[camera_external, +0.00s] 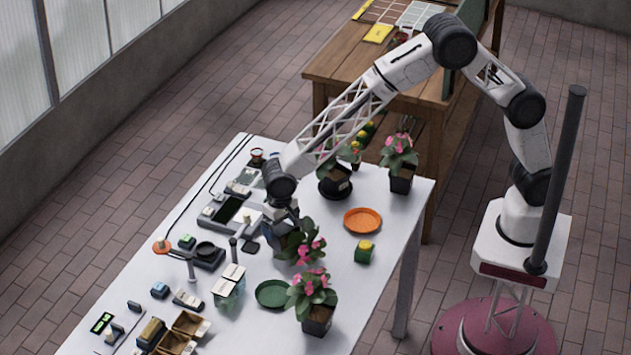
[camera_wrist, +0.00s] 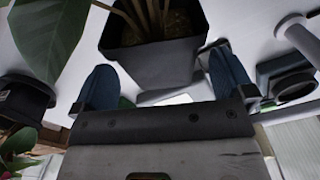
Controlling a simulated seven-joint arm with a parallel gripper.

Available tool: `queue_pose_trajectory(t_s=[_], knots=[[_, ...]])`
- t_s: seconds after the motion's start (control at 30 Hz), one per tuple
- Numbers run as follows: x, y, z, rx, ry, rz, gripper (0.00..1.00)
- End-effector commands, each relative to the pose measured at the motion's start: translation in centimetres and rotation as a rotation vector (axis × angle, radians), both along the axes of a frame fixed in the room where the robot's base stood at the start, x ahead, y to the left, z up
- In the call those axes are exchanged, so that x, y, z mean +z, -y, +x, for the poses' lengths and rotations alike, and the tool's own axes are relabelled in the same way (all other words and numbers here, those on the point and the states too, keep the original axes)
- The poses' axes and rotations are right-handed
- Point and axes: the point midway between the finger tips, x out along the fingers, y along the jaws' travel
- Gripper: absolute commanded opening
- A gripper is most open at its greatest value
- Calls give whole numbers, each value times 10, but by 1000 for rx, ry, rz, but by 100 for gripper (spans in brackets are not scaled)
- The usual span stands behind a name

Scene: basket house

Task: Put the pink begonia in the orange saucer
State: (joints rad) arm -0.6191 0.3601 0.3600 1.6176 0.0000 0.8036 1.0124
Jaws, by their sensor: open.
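The orange saucer (camera_external: 362,220) lies empty on the white table, to the right of my gripper (camera_external: 287,226). Several potted plants with pink flowers are in view. One pink-flowered plant (camera_external: 311,251) is right at my gripper, its pot mostly hidden in the external view. In the wrist view a square black pot (camera_wrist: 153,62) with brown stems stands between my open blue-padded fingers, with a gap visible on each side. Other pink begonias stand at the table's front (camera_external: 318,318), at its back right corner (camera_external: 400,180), and behind the arm (camera_external: 335,186) in a dark pot.
An empty green saucer (camera_external: 272,294) lies left of the front begonia. A small green and yellow block (camera_external: 365,252) sits near the orange saucer. Scales, jars (camera_external: 229,290), a stand (camera_external: 190,265) and wooden boxes (camera_external: 188,324) crowd the left side. The table around the orange saucer is mostly clear.

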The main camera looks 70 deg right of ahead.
Motion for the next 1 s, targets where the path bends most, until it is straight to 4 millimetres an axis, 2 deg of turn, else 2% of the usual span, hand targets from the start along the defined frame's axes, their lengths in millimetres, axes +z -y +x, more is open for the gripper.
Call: queue_pose_trajectory(t_s=[0.2, 0.4, 0.97, 1.0], knots=[[-27, 0, -1, 0, -2, -1, 100], [-40, 0, -1, 0, 0, 0, 100], [-41, 0, -1, 0, 0, 0, 100], [-41, 0, -1, 0, 0, 0, 97]])
